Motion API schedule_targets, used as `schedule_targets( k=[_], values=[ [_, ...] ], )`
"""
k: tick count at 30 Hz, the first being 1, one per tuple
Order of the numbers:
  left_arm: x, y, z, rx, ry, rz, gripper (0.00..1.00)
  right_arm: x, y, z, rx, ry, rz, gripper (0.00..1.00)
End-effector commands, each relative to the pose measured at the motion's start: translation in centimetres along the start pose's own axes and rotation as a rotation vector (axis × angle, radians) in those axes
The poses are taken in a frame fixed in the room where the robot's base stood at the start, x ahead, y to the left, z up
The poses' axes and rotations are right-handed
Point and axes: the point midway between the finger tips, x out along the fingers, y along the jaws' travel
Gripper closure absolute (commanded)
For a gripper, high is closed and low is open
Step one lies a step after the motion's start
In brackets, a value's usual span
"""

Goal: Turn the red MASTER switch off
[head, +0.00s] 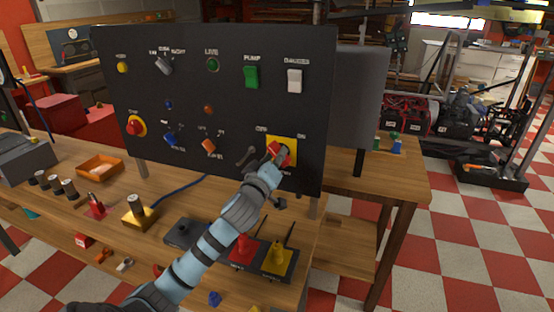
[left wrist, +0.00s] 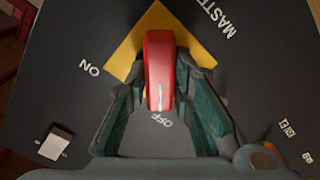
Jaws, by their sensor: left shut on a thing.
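The red MASTER switch handle (head: 273,149) stands on a yellow square plate (head: 289,145) at the lower right of the black panel. My left gripper (head: 278,158) reaches it from the front and is shut on it. In the left wrist view the red handle (left wrist: 159,70) sits between the two fingers of the left gripper (left wrist: 160,78). The handle's lower end in that view lies close to the OFF word, and the ON word is off to the left. The fingers hide part of the switch base. My right gripper is not in view.
The black panel (head: 215,105) also carries a green PUMP switch (head: 251,77), a white switch (head: 295,80) and several knobs and lamps. On the wooden bench below are an orange tray (head: 99,168), a red joystick (head: 243,250) and a yellow joystick (head: 278,260).

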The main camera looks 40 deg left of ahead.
Motion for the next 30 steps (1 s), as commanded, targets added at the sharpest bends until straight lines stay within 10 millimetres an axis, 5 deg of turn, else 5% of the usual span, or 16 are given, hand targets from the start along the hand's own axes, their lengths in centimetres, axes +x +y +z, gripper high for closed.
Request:
schedule_targets(
  k=[19,20,23,30],
  values=[
    [-0.01,-0.09,0.13,-0.057,-0.003,-0.002,1.00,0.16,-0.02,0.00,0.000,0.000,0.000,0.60],
    [-0.01,-0.08,0.13,-0.057,-0.003,-0.002,0.74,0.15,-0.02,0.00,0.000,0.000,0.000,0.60],
    [-0.01,-0.07,0.10,-0.056,-0.003,-0.002,0.58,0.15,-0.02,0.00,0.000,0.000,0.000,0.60],
    [-0.01,-0.03,0.04,-0.054,-0.001,-0.001,0.58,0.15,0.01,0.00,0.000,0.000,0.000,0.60]
  ],
)
